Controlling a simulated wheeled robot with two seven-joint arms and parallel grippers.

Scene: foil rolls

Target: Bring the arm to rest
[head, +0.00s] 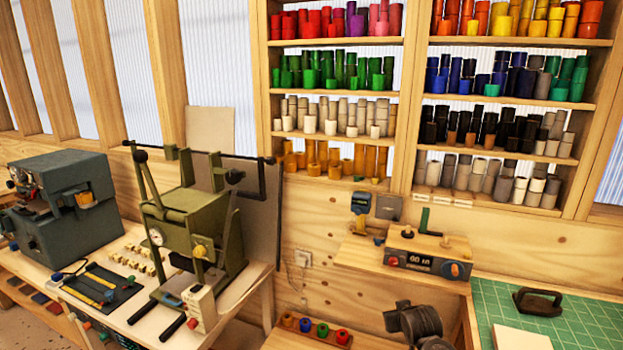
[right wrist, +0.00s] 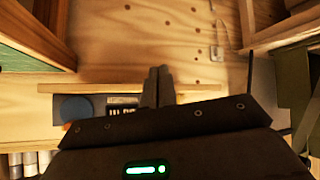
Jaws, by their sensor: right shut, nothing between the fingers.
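My right gripper (right wrist: 157,85) shows in the right wrist view with its two grey fingers together and nothing between them. Its fingertips point at the plywood wall (right wrist: 150,30), past a wooden ledge (right wrist: 205,91). In the head view a dark part of my right arm (head: 412,320) shows at the bottom, right of centre; the fingertips cannot be made out there. My left gripper is in neither view.
Shelves (head: 420,100) of coloured foil rolls fill the back wall. A control box (head: 430,255) stands on a ledge, a green press (head: 195,225) on the left bench. A wooden rack (head: 315,332) holds several rolls. A green cutting mat (head: 590,318) lies at the right.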

